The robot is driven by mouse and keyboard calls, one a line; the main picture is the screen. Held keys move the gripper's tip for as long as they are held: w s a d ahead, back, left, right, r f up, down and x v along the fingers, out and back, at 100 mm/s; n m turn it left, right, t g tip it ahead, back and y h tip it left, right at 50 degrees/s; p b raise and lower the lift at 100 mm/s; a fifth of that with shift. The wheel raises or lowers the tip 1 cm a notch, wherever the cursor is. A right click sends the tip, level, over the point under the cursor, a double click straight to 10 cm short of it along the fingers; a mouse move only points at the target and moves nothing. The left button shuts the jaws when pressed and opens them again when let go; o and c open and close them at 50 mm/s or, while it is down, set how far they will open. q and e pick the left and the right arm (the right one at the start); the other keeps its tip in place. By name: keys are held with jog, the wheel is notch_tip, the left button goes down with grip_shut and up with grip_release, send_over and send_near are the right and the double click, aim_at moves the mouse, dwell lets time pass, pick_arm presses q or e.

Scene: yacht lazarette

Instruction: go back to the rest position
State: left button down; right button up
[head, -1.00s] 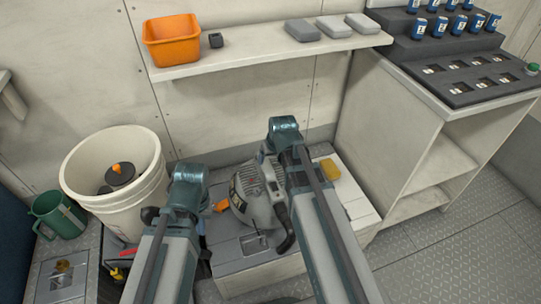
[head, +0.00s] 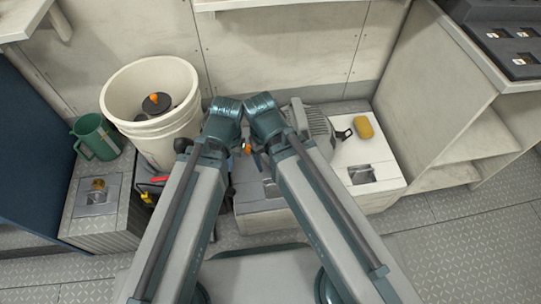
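My two arms reach forward from the bottom of the head view, and their far ends sit close together in the middle, in front of the white bench. The gripper fingers of both arms are hidden behind the arm links, so I cannot see whether they are open, shut or holding anything. A grey machine (head: 316,122) on the bench is partly covered by my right arm.
A white bucket (head: 117,97) with a dark item and orange knob inside stands left of my arms. A green mug (head: 97,137) is farther left. A yellow sponge (head: 363,127) lies on the bench (head: 385,160). White shelving (head: 465,140) stands at right; the floor there is clear.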

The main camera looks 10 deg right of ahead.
notch_tip(320, 180, up, 29)
jog(key=p, duration=2.9)
